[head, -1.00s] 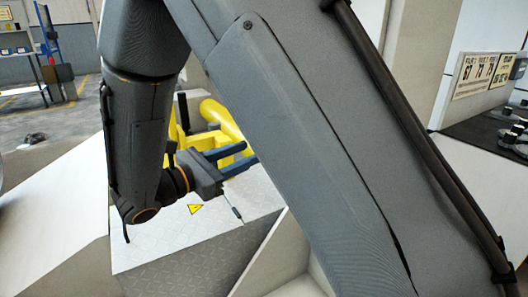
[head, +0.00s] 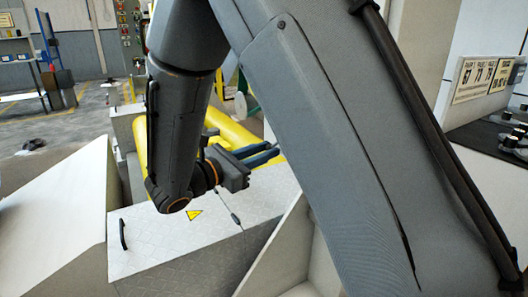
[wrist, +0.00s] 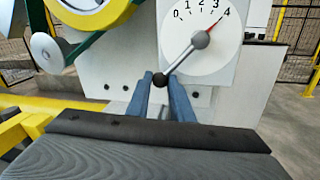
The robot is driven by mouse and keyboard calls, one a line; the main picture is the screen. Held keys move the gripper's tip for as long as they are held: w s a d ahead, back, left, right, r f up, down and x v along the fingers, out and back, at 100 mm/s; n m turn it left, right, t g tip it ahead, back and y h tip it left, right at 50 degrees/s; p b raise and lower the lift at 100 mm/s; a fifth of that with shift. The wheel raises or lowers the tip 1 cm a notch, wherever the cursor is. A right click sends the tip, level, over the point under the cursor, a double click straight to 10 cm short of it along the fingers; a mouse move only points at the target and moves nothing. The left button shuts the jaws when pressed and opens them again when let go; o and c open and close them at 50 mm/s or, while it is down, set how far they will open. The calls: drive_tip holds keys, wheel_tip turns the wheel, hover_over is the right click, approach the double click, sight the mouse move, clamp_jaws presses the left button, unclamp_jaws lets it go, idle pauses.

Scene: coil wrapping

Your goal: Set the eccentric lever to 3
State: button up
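The eccentric lever (wrist: 182,59) shows in the wrist view as a metal rod on a round white dial (wrist: 180,35) numbered 0 to 4. It runs down and left from a grey ball hub (wrist: 200,40) to a dark ball knob (wrist: 161,80). On the opposite side, a red pointer (wrist: 218,21) points at 4. My gripper (wrist: 160,77) has its two blue fingers on either side of the knob, with no clear gap left, so it looks shut on it. The head view shows my gripper (head: 275,149) from the side; my arm hides the dial and lever there.
A yellow frame (wrist: 30,122) lies at lower left. In the head view, a metal cover (head: 165,235) with a warning triangle lies below my gripper, and a yellow tube (head: 235,131) is behind it.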

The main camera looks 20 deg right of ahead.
clamp_jaws()
drive_tip(key=shift+p, duration=0.3)
drive_tip(key=n+p, duration=0.1)
drive_tip(key=p, duration=0.1)
drive_tip(key=s+f+n+p, duration=0.1)
drive_tip(key=p, duration=0.2)
drive_tip(key=s+n+p, duration=0.1)
drive_tip(key=n+p, duration=0.1)
drive_tip(key=p, duration=0.1)
drive_tip(key=shift+s+d+f+g+y, duration=0.2)
drive_tip(key=shift+d+g+y, duration=0.1)
drive_tip(key=o, duration=0.8)
unclamp_jaws()
